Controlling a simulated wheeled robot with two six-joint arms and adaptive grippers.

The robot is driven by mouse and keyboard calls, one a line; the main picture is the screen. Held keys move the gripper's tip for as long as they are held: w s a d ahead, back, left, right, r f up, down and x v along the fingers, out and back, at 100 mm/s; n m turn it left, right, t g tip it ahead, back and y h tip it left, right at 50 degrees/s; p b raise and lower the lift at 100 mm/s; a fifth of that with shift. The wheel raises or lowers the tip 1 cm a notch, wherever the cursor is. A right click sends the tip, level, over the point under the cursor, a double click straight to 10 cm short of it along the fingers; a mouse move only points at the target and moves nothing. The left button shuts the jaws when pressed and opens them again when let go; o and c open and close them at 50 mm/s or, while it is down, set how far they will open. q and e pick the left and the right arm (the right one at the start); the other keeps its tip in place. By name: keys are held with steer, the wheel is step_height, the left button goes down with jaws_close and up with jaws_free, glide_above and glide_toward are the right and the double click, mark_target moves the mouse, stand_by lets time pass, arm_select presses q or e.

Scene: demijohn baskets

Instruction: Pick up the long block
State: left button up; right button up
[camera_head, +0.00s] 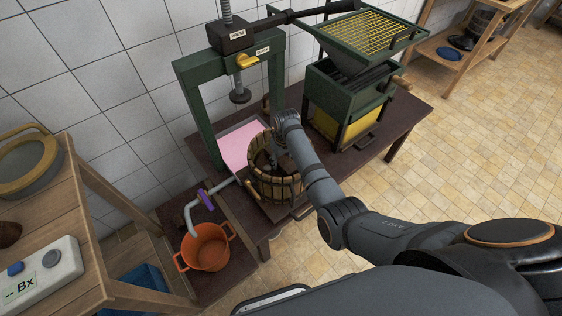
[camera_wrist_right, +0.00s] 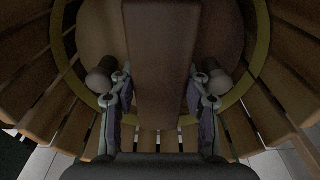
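The long block (camera_wrist_right: 160,60) is a dark brown wooden bar. In the right wrist view it runs from the top edge down between the fingers of my right gripper (camera_wrist_right: 160,98). The gripper is open, one finger on each side of the block, with narrow gaps seeming to show. In the head view my right gripper (camera_head: 272,161) reaches down into the slatted wooden basket (camera_head: 277,190). The block is hard to make out there, in shadow and partly behind my arm. My left gripper is not in view.
Inside the basket are brown boards (camera_wrist_right: 96,38) with round knobs (camera_wrist_right: 98,80). The green press frame (camera_head: 193,100) stands behind the basket, its screw (camera_head: 240,96) overhead. A green crusher (camera_head: 345,100) is to the right. An orange bucket (camera_head: 205,248) stands below left.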

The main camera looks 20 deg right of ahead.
steer(key=shift+c, duration=1.1)
